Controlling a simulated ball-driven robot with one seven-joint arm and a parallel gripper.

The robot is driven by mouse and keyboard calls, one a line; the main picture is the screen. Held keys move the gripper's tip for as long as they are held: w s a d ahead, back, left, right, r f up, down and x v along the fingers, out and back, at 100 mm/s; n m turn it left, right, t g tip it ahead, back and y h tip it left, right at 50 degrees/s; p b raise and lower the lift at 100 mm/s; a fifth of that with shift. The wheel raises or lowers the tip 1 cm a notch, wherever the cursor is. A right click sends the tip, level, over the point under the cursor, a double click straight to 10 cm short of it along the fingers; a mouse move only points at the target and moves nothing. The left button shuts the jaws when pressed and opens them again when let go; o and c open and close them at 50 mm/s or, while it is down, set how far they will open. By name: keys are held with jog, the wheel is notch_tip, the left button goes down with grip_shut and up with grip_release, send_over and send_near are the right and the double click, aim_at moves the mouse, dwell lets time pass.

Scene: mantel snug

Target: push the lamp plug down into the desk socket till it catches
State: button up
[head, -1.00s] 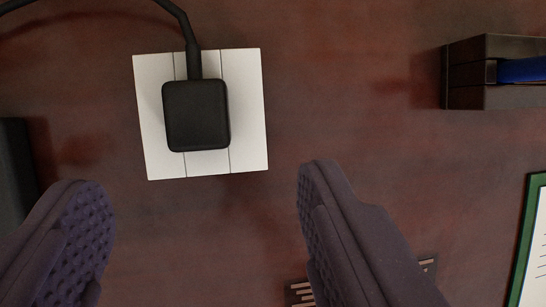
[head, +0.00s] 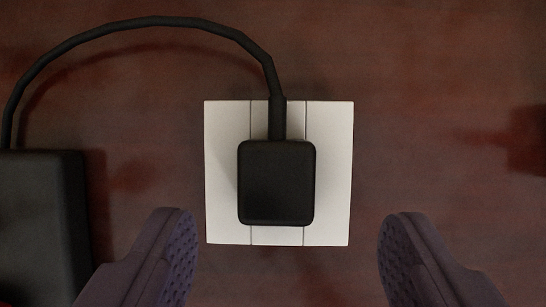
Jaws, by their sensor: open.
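The black lamp plug (head: 276,184) sits over the middle of the white desk socket plate (head: 333,170), seen from above. Its cord (head: 160,24) leaves the top of the plug and arcs away to the left. From this angle I cannot tell how deep the plug sits, and the socket's holes are hidden under it. My gripper (head: 284,240) is open and empty. Its two purple padded fingers stand apart at the bottom of the view, one on each side below the plug, touching neither the plug nor the plate as far as I can see.
A dark box (head: 42,215) stands at the left edge, and the cord runs down to its top edge. A reddish dark shape or shadow shows at the right edge. The brown desk top (head: 420,90) is clear around the plate on the right.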

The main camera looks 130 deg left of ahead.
aim_at(275, 186)
jog(key=x, duration=0.2)
jog(key=b+x, duration=0.1)
jog(key=x, duration=0.1)
jog(key=shift+w+a+f, duration=0.15)
jog(key=shift+a, duration=0.05)
jog(key=c, duration=1.2)
jog(key=shift+o, duration=0.2)
